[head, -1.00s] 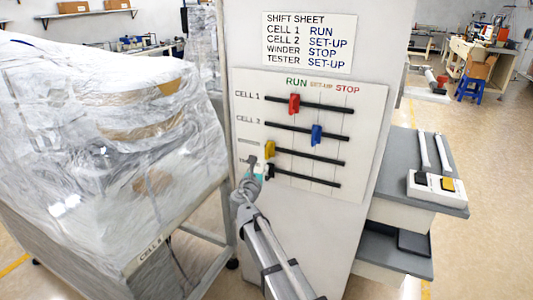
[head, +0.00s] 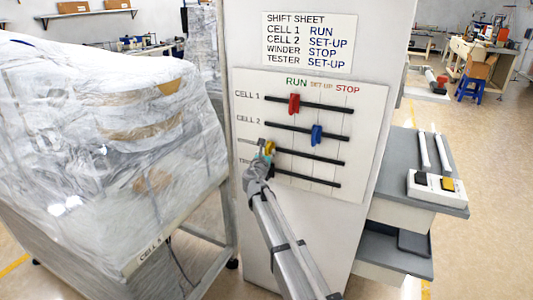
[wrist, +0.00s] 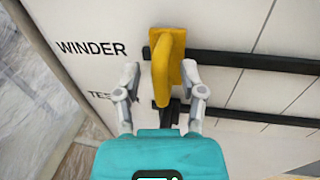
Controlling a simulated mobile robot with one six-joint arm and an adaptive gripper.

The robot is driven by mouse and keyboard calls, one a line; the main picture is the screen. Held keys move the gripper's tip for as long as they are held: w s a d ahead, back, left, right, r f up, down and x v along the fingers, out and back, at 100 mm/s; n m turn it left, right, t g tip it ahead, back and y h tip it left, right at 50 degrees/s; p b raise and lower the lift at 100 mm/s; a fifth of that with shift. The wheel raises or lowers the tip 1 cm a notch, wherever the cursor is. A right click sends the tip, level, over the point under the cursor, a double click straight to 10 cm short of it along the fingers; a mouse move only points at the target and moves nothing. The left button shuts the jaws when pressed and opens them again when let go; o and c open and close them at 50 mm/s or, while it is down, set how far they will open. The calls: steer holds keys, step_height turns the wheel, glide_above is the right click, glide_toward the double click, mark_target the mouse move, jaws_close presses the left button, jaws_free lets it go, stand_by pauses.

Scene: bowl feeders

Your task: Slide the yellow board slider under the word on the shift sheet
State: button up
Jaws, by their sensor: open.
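The yellow slider (head: 270,149) is at the left end of the third slot of the white board (head: 370,110), left of the RUN column. In the wrist view the yellow slider (wrist: 167,65) stands beside the printed word WINDER. The shift sheet (head: 309,42) above reads WINDER STOP; STOP heads the board's rightmost column. My gripper (head: 263,155) is open at the yellow slider. In the wrist view my gripper (wrist: 160,78) has one finger either side of the slider's lower part; contact is unclear.
A red slider (head: 294,104) is under RUN and a blue slider (head: 317,135) under SET-UP, in the slots above. The black slider (wrist: 171,112) is just below the yellow one, partly hidden by my gripper. The third slot (head: 315,157) is clear to the right.

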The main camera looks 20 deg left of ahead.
steer(key=shift+c, duration=0.3)
jaws_close()
steer(key=shift+s, duration=0.2)
